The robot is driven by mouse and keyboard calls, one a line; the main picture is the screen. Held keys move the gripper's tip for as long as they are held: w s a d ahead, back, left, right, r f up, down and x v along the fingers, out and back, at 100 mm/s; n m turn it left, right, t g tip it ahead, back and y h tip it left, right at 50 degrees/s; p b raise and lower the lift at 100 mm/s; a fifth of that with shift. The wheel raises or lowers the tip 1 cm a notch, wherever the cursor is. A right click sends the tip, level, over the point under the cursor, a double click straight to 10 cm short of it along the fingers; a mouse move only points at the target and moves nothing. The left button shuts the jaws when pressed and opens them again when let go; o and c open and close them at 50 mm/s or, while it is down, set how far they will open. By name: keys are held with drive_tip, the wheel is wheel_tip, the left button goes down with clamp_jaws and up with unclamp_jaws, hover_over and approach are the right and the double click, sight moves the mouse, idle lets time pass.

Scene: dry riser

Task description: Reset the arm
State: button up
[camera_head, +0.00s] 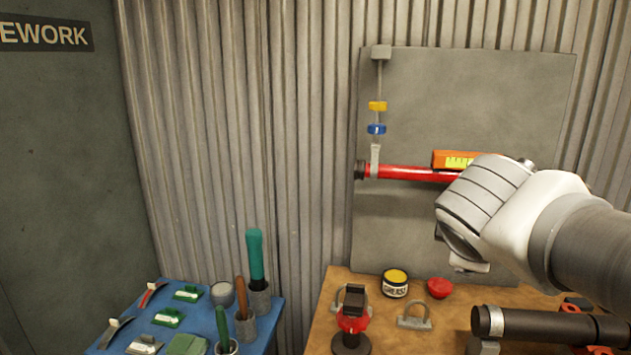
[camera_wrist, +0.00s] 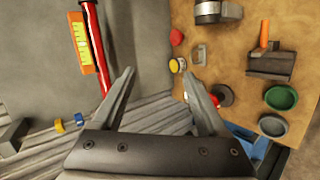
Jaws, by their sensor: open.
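My arm reaches in from the right in the head view, in front of the grey wall panel (camera_head: 420,235), and hides part of it. In the wrist view my gripper (camera_wrist: 158,84) is open, its two fingers spread with nothing between them. A red pipe (camera_head: 405,173) runs level across the panel, with an orange level (camera_head: 454,159) resting along it. The pipe (camera_wrist: 95,40) and level (camera_wrist: 84,42) also show left of the fingers in the wrist view, apart from them. In the head view the fingers are mostly hidden behind my wrist.
A wooden bench (camera_head: 430,340) below holds a red valve (camera_head: 352,322), a tin with a yellow top (camera_head: 396,283), a red bowl (camera_head: 439,288), a metal shackle (camera_head: 414,317) and a dark pipe (camera_head: 545,325). A blue table (camera_head: 270,318) at left carries brushes and small tools. Space before the corrugated wall is clear.

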drive_tip(key=s+a+f+m+g+y+p, duration=0.2)
drive_tip(key=s+a+f+m, duration=0.1)
drive_tip(key=s+m, duration=0.3)
drive_tip(key=s+a+f+m+g+y+p, duration=0.1)
drive_tip(key=s+a+f+m+g+y, duration=0.1)
drive_tip(key=s+m, duration=0.4)
drive_tip(key=shift+s+a+f+y+p, duration=0.35)
drive_tip(key=shift+s+a+f+y, duration=0.15)
drive_tip(key=shift+a+f, duration=0.5)
